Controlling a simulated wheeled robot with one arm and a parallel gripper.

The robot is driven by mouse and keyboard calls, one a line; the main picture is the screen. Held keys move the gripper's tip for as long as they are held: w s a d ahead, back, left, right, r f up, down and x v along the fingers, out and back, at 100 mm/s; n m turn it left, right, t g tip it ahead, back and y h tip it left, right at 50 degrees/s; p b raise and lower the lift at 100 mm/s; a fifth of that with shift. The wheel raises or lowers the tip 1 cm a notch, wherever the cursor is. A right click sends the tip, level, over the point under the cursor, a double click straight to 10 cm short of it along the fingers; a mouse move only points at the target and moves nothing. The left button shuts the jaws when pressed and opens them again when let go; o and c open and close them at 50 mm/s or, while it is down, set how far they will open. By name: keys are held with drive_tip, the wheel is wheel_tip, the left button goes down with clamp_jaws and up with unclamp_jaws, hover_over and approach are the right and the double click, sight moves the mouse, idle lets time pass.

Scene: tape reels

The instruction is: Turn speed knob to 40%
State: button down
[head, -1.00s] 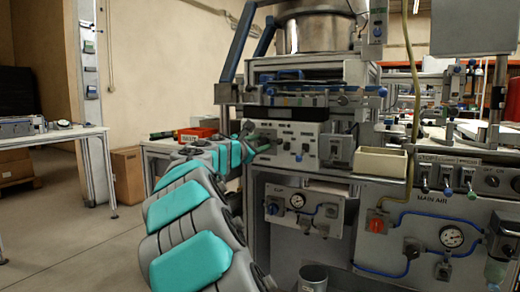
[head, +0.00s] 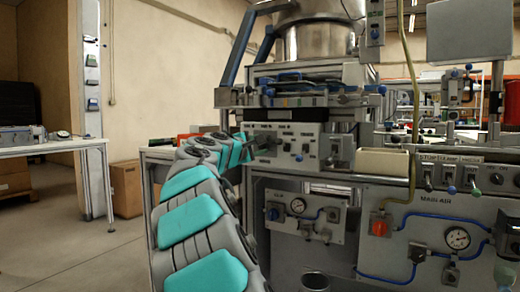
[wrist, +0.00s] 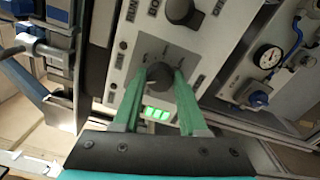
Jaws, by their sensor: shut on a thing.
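The control panel (head: 310,148) is a pale plate on the front of the machine. In the wrist view, a dark round knob (wrist: 158,86) sits on it, with small printed marks around it. My gripper (wrist: 160,76) has its two green fingers on either side of this knob and is shut on it. I cannot read the marks or the exact setting. A green lit display (wrist: 158,113) shows between the fingers below the knob. A second, larger black knob (wrist: 183,12) sits higher on the panel. In the head view, my gripper (head: 260,142) is at the panel's left side, and the knob is hard to make out there.
A cream open bin (head: 384,162) stands right of the panel. Below are a small gauge plate (head: 305,217) and the main air panel (head: 430,225) with blue hoses. A metal bowl (head: 320,40) is on top. A side table (head: 50,147) stands at left, with open floor before it.

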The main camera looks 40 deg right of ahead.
idle(0.4)
drive_tip(key=shift+c, duration=2.2)
unclamp_jaws()
drive_tip(key=v, duration=0.7)
drive_tip(key=shift+a, duration=0.4)
drive_tip(key=shift+s, duration=0.1)
